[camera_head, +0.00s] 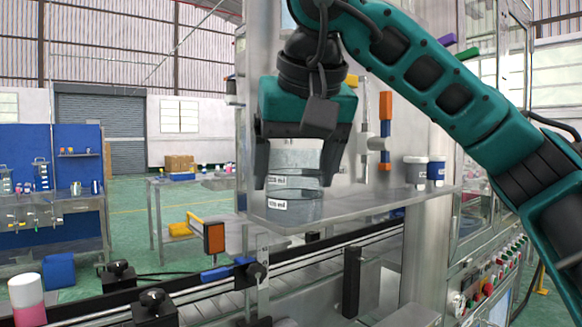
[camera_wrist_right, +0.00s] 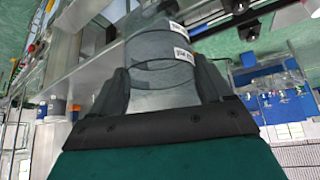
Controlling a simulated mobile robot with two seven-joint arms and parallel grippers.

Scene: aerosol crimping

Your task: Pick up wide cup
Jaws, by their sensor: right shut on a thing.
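A clear, greyish wide cup (camera_head: 296,158) is between the fingers of my right gripper (camera_head: 293,184), which is shut on it from above. The cup also shows in the wrist view (camera_wrist_right: 165,75), between the two black fingers. A second clear cup-like part (camera_head: 302,206) with a white volume label shows directly below, over the metal shelf (camera_head: 385,204). Two labels show, one above the other. I cannot tell whether the two parts are nested or only overlap in the view. My left gripper is not in view.
Two small white-and-blue containers (camera_head: 436,173) stand on the shelf to the right. A conveyor (camera_head: 215,300) runs below, with an orange-faced device (camera_head: 214,238) beside it. A pink-and-white cylinder (camera_head: 27,300) is at the lower left. A machine frame rises behind my right arm.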

